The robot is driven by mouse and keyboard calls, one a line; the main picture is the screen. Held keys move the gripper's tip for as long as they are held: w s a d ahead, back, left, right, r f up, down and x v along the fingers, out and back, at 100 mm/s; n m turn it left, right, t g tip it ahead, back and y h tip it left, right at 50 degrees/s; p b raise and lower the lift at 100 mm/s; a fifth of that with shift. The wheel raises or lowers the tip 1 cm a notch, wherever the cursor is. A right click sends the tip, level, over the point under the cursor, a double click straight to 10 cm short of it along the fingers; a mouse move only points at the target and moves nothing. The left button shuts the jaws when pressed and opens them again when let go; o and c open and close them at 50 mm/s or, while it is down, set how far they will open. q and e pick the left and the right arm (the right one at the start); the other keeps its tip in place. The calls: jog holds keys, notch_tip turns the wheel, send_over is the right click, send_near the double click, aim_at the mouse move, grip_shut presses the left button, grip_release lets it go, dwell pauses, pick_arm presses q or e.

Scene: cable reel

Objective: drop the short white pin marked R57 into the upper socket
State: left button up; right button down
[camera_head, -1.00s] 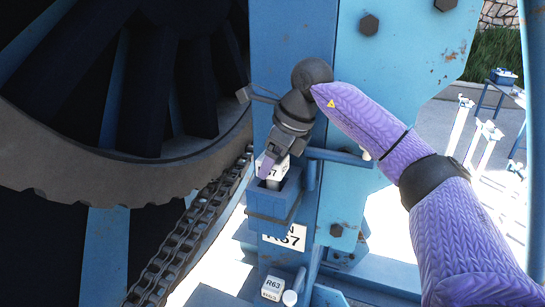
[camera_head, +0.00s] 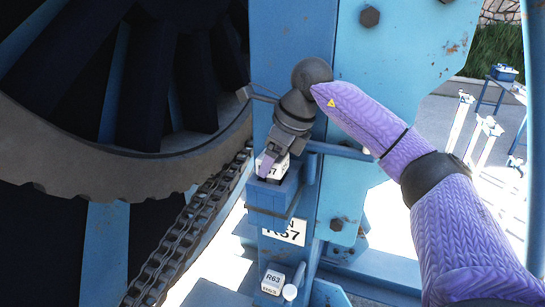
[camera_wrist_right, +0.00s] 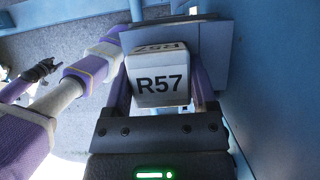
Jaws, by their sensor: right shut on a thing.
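The short white pin marked R57 (camera_head: 272,164) is held by its block-shaped head in my right gripper (camera_head: 268,168). In the right wrist view, its R57 face (camera_wrist_right: 162,86) sits between the purple fingers (camera_wrist_right: 160,98). The upper socket, a blue box (camera_head: 270,198) on the blue post, is directly under the head. The head sits close over the socket's top; the pin's shank is hidden, and I cannot tell whether the head touches the rim. A dark gripper, seemingly my left one (camera_wrist_right: 38,72), shows small at the left of the right wrist view; its jaws are unclear.
A white label ending in 57 (camera_head: 284,231) is on the post below the socket. A white block marked R63 (camera_head: 273,281) sits lower down. A chain (camera_head: 185,240) and a large dark wheel (camera_head: 130,150) are close on the left. A blue bar (camera_head: 340,150) is right of the socket.

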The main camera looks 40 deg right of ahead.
jog(key=shift+f, duration=0.1)
jog(key=shift+f+b, duration=0.3)
jog(key=shift+f, duration=0.15)
dwell(0.4)
grip_release()
jog(key=shift+r, duration=0.1)
jog(key=v, duration=1)
